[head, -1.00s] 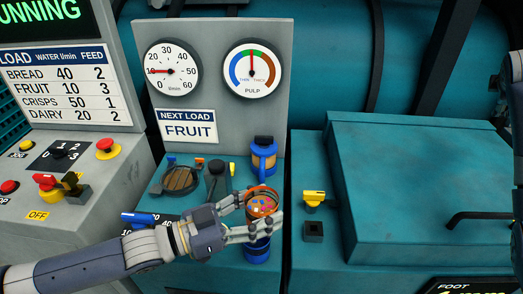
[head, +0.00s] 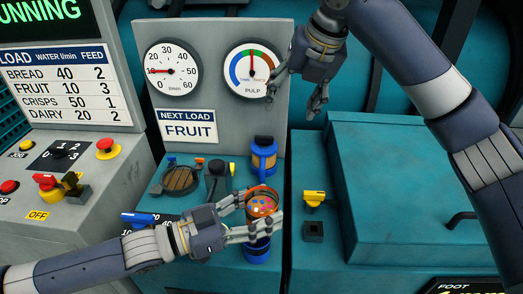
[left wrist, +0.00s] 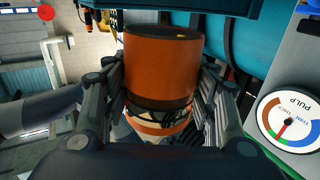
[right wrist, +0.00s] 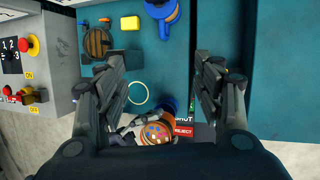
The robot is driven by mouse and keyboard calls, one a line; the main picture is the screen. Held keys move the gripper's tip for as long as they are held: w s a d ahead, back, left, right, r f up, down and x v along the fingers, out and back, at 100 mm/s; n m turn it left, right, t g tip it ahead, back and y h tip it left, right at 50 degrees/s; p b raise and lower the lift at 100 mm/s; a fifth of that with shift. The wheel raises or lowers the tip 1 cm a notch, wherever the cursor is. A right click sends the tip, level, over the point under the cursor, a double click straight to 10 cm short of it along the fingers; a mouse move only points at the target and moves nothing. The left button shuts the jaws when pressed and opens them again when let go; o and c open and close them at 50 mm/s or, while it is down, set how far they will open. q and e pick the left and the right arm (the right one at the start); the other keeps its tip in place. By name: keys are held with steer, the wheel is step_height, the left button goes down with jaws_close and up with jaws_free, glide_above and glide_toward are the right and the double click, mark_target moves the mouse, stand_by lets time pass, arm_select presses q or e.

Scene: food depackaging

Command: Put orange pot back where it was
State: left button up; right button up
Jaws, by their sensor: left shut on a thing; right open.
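The orange pot (head: 262,203) has an open top with small coloured bits inside. My left gripper (head: 258,214) is shut on it, fingers around its side. The pot fills the middle of the left wrist view (left wrist: 160,65) and shows low in the right wrist view (right wrist: 178,130). A blue cylinder (head: 257,250) shows just below the pot; I cannot tell whether they touch. My right gripper (head: 298,96) is open and empty, high in front of the gauge panel. A pale ring (right wrist: 138,92) is marked on the teal top, between the right fingers in its wrist view.
A blue-and-orange jug (head: 264,158) stands behind the pot. A yellow-handled switch (head: 313,198) and a large teal box (head: 420,190) are to the right.

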steer(key=s+a+f+n+g+h, duration=0.1)
steer(key=s+a+n+g, duration=0.1)
steer(key=s+a+n, duration=0.45)
arm_select(q)
steer(key=shift+s, duration=0.1)
arm_select(e)
steer(key=n+g+h, duration=0.1)
steer(key=g+h, duration=0.1)
glide_above(262, 200)
steer(key=s, duration=0.2)
steer(key=f, duration=0.1)
steer(key=shift+n, duration=0.25)
steer(key=f, duration=0.8)
steer(key=s+f, duration=0.1)
steer(key=f, duration=0.3)
steer(key=shift+f, duration=0.2)
steer(key=c, duration=0.8)
arm_select(q)
steer(key=o, duration=1.1)
arm_select(e)
steer(key=shift+c, duration=0.3)
arm_select(q)
steer(key=shift+a, duration=0.1)
